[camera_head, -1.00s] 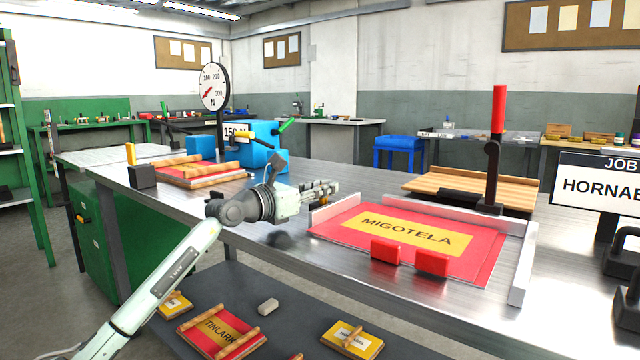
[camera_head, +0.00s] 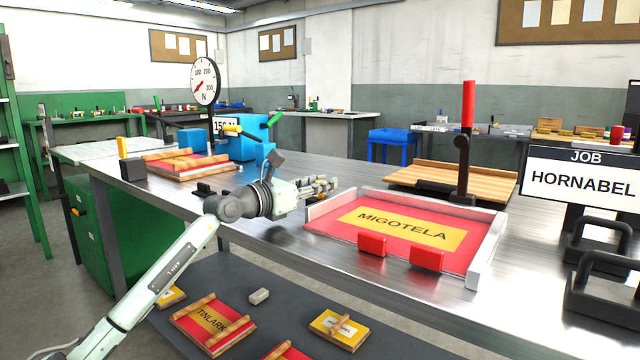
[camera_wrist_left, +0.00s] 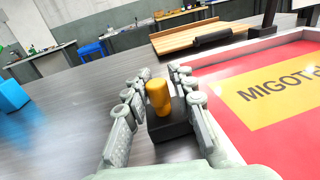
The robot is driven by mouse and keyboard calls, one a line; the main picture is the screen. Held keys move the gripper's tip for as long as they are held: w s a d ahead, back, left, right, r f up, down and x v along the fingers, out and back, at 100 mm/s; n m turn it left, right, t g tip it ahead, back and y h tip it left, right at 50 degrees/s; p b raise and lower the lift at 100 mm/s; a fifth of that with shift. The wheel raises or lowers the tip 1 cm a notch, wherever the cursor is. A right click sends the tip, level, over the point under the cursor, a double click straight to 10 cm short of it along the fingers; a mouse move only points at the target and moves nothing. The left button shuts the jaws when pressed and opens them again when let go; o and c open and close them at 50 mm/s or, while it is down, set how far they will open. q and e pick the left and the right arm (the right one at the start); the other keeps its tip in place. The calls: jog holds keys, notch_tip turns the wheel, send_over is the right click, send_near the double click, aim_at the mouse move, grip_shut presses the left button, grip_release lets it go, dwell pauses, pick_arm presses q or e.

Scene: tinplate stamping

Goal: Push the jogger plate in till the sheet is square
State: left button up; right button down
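The red sheet with the yellow MIGOTELA label (camera_head: 330,224) lies flat on the steel bench, its edges running close along the pale rails at the back and right (camera_head: 487,254). The jogger plate (camera_head: 322,207) is the pale upright bar at the sheet's left edge. In the left wrist view, a yellow knob (camera_wrist_left: 158,97) stands on a dark block (camera_wrist_left: 168,133). My left gripper (camera_head: 328,186) is beside the jogger plate; in its wrist view the fingers (camera_wrist_left: 159,71) flank the knob, with a gap at the right finger. My right gripper is out of view.
Two red blocks (camera_head: 372,245) (camera_head: 427,259) stand at the sheet's front edge. A black lever with a red handle (camera_head: 468,104) rises behind it. A wooden board (camera_head: 440,178) lies at the back. The HORNABEL job sign (camera_head: 580,180) stands right. A force dial (camera_head: 204,82) stands left.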

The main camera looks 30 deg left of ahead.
pick_arm(q)
jog(key=o, duration=0.4)
jog(key=shift+d, duration=0.15)
jog(key=shift+c, duration=0.2)
jog(key=shift+s+a+f, duration=0.1)
jog(key=shift+s+a, duration=0.2)
jog(key=shift+s, duration=0.25)
jog(key=v, duration=1)
jog(key=shift+s+d, duration=0.1)
jog(key=shift+s, duration=0.3)
jog(key=shift+s, duration=0.1)
